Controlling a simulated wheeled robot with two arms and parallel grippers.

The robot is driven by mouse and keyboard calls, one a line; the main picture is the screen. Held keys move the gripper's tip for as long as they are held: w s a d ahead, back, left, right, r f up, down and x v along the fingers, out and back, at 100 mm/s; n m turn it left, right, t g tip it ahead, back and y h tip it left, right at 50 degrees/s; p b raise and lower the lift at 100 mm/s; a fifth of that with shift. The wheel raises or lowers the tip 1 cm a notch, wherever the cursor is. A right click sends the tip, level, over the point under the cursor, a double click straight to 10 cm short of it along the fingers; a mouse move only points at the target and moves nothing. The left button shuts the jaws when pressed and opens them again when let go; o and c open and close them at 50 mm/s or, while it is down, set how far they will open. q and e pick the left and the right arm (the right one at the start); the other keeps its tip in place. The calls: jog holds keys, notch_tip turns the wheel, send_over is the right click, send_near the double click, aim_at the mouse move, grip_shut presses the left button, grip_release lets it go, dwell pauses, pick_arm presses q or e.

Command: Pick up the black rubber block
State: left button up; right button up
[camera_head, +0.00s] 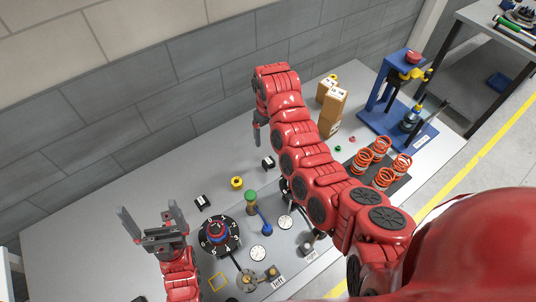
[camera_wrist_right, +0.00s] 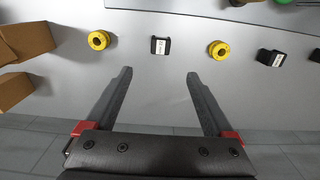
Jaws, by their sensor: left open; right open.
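Two black blocks with white labels are on the grey table in the head view: one (camera_head: 268,162) near my right gripper, one (camera_head: 202,201) further left by the dial. In the right wrist view one black block (camera_wrist_right: 160,46) lies straight ahead, between and beyond the open fingertips, apart from them; another (camera_wrist_right: 270,57) is at the right. My right gripper (camera_head: 257,134) is open and empty; it also shows in the wrist view (camera_wrist_right: 160,76). My left gripper (camera_head: 150,212) is open and empty at the left, above the table.
Yellow rings (camera_wrist_right: 99,40) and (camera_wrist_right: 219,49) flank the middle block. Cardboard boxes (camera_head: 331,108), orange springs (camera_head: 382,160) and a blue press (camera_head: 400,95) stand at the right. A numbered dial (camera_head: 207,245) and gauges are at the front. A wall borders the table.

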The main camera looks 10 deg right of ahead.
send_over(268, 159)
notch_tip(268, 159, down, 8)
jog(key=shift+s+d+f, duration=0.1)
jog(key=shift+s+f, duration=0.05)
jog(key=shift+f, duration=0.05)
jog(key=shift+f+b, duration=0.55)
jog(key=shift+f, duration=0.55)
notch_tip(268, 159, down, 5)
jog(key=b, duration=0.5)
jog(key=shift+f, duration=0.1)
jog(key=shift+c, duration=1.2)
grip_shut()
